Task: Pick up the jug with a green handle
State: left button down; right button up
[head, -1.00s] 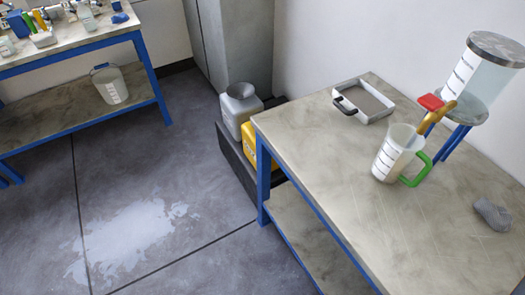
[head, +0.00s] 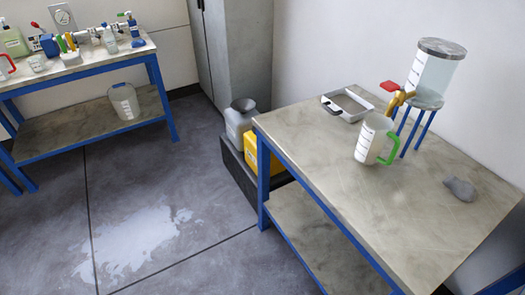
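The jug (head: 370,140) with a green handle (head: 391,149) stands upright on the right table, its handle facing right. It is whitish and see-through with dark marks on its side. It stands just below the brass tap (head: 399,100) of a clear tank. Another jug with a red handle (head: 6,66) shows partly at the left edge, on the far table. Neither of my grippers shows in the head view.
The right table (head: 310,150) also bears the clear tank (head: 431,75) on a blue-legged stand, a shallow tray (head: 348,103) and a grey cloth-like lump (head: 460,189). Containers (head: 240,122) stand on a dark plinth beside it. A pale wet-looking patch (head: 130,240) marks the open floor.

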aim_at(376, 130)
jog(key=z, duration=0.35)
jog(key=i+j+z, duration=0.15)
jog(key=j+z, duration=0.2)
jog(key=i+j+z, duration=0.15)
jog(key=j+z, duration=0.15)
jog(key=i+j+z, duration=0.1)
jog(key=j+z, duration=0.25)
jog(key=j, duration=0.15)
